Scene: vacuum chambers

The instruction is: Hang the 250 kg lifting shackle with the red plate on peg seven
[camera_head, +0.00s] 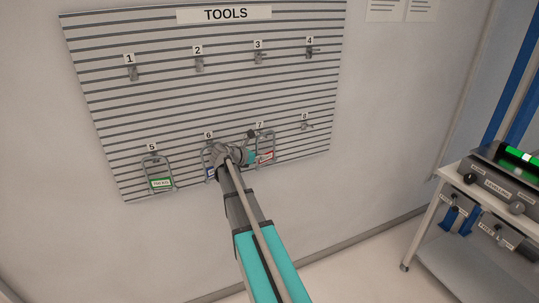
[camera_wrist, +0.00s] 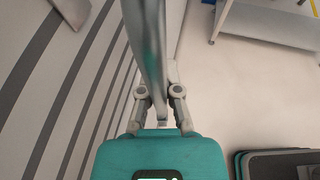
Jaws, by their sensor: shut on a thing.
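The shackle with the red plate (camera_head: 265,157) is upright against the slatted tool board, just under the label for peg seven (camera_head: 259,126). Its grey frame also runs up the middle of the wrist view (camera_wrist: 148,45). My gripper (camera_wrist: 162,92) is shut on a side of this frame. In the head view my gripper (camera_head: 252,136) is at the shackle's left side, partly hidden by my wrist. Peg seven itself is too small and covered to tell whether the shackle rests on it. The writing on the red plate is not readable.
A shackle with a green plate (camera_head: 161,184) hangs at peg 5. Another with a blue plate (camera_head: 209,173) hangs at peg 6, mostly behind my arm. Pegs 1 to 4 and peg 8 (camera_head: 306,126) look empty. A cart (camera_head: 452,175) with equipment stands at the right.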

